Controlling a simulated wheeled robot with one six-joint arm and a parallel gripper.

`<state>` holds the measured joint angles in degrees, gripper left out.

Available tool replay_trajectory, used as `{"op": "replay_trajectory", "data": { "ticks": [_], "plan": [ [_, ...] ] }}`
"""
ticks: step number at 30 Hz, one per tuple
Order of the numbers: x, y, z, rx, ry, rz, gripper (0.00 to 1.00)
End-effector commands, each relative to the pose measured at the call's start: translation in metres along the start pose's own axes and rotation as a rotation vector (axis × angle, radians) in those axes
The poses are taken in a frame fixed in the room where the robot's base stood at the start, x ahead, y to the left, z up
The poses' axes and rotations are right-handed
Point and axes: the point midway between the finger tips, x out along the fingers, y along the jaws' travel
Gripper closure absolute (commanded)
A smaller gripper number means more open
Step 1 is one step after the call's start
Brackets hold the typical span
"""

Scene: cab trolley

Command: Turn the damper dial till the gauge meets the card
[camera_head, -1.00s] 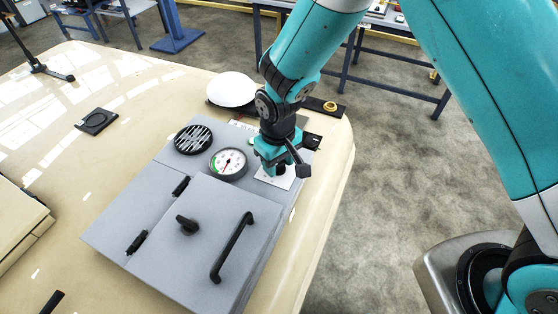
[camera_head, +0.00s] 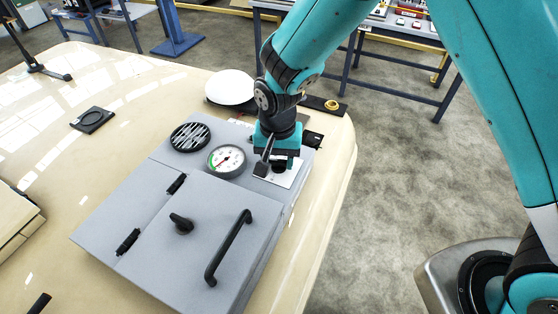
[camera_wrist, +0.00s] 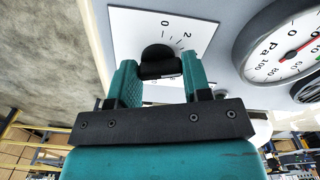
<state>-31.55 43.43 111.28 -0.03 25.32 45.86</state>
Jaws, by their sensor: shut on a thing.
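The black damper dial (camera_wrist: 158,62) stands on a white scale plate (camera_wrist: 125,28) marked with numbers such as 0 and 2. My gripper (camera_wrist: 160,70) is shut on the dial, one teal finger on each side. In the head view my gripper (camera_head: 279,164) points down at the plate (camera_head: 290,178) and covers most of the dial. The round gauge (camera_head: 227,160) sits left of it, with a white face and a green band; it also shows in the wrist view (camera_wrist: 270,62), marked Pa, with a red needle. I cannot make out a readable card.
A round black vent (camera_head: 190,137) lies left of the gauge. The grey box lid (camera_head: 165,255) has a black latch knob (camera_head: 181,223) and a raised handle (camera_head: 228,247). A white dome (camera_head: 230,87) stands behind.

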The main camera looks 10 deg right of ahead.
Motion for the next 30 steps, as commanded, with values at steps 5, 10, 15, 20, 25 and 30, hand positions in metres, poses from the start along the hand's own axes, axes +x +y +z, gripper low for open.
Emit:
{"op": "replay_trajectory", "data": {
  "ticks": [5,10,15,20,25,30],
  "plan": [
    [0.0004,-0.0001,-0.0008,0.143,0.001,-0.001,0.79],
    [-0.0002,0.0000,-0.0012,0.253,0.002,-0.002,0.79],
    [-0.0005,0.0002,-0.0014,0.326,0.002,-0.001,0.79],
    [-0.0007,0.0004,-0.0016,0.366,0.002,-0.001,0.79],
    [-0.0009,0.0006,-0.0017,0.382,0.002,0.000,0.79],
    [-0.0010,0.0008,-0.0017,0.384,0.002,0.000,0.79]
  ]
}}
